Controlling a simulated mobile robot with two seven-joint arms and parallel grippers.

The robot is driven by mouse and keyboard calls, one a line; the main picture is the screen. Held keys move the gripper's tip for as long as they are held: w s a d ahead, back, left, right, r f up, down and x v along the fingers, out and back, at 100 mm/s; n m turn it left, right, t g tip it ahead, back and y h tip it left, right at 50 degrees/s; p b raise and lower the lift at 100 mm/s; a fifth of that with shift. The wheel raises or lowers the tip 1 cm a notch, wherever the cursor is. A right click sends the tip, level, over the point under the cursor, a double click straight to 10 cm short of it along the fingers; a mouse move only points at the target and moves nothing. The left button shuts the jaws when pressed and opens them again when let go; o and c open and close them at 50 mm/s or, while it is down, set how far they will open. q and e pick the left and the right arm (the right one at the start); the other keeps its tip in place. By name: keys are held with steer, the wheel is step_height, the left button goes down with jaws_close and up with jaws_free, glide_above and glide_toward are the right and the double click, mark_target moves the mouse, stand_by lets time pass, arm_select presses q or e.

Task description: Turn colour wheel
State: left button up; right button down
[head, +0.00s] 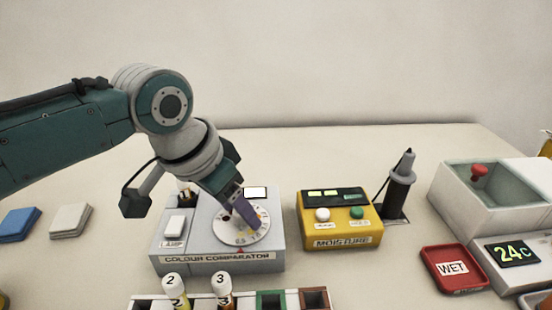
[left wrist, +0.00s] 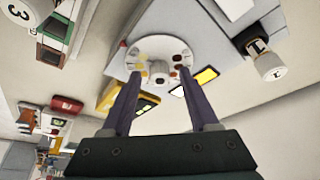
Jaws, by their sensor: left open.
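The colour wheel (head: 258,233) is a white dial with numbers and coloured spots on top of the grey colour comparator (head: 220,258). A red mark sits at its front edge, near the figure 0.5. My right gripper is not seen.
The comparator has a white lamp switch (head: 174,226) and a lit window (head: 255,192). A yellow moisture meter (head: 340,238) stands close on the right. Capped vials 2 (head: 174,288) and 3 (head: 222,285) stand in a rack in front. A red WET tray (head: 450,268) lies farther right.

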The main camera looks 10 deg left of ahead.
arm_select(q)
steer(key=shift+c, duration=0.2)
jaws_close()
steer(key=shift+m, duration=0.3)
steer(key=m+h+b, duration=0.1)
steer(key=m, duration=0.1)
steer(key=shift+f+m+g, duration=0.1)
steer(key=shift+m+g, duration=0.2)
steer(key=shift+m, duration=0.1)
steer(key=shift+w+a+m+g+h+b, duration=0.1)
steer(key=shift+m+g+h+b, duration=0.2)
steer(key=shift+m+b, duration=0.55)
steer(key=shift+w+m+g+h+b, duration=0.1)
steer(key=shift+m+g+h+b, duration=0.15)
steer(key=shift+m+b, duration=0.6)
steer(key=shift+s, duration=0.1)
steer(key=shift+o, duration=0.2)
jaws_free()
